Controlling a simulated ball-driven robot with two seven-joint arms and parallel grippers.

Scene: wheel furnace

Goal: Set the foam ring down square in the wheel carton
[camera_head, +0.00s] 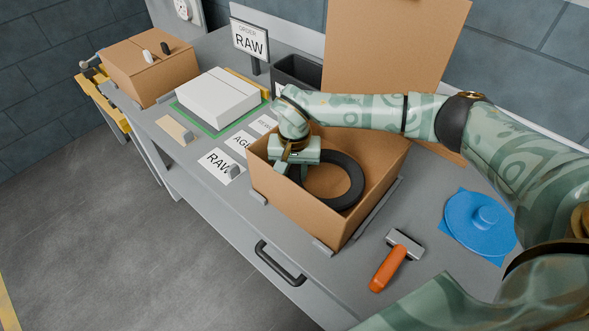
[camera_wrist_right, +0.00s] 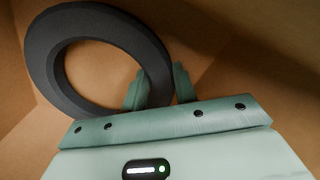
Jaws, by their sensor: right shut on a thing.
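The dark foam ring (camera_head: 353,188) is inside the open brown wheel carton (camera_head: 292,204) in the head view. My right gripper (camera_head: 287,173) reaches down into the carton and is shut on the ring's left side. In the right wrist view the ring (camera_wrist_right: 48,58) shows whole except near the fingers, where my right gripper (camera_wrist_right: 158,88) pinches its rim. Brown carton walls surround it there. Whether the ring touches the carton floor is hard to tell. My left gripper is not in view.
An orange-handled scraper (camera_head: 388,268) and a blue disc with a knob (camera_head: 480,222) lie right of the carton. A white box (camera_head: 217,97) sits on a green-edged mat to the left. A raised brown flap (camera_head: 390,45) stands behind the carton. Label cards (camera_head: 222,165) lie beside it.

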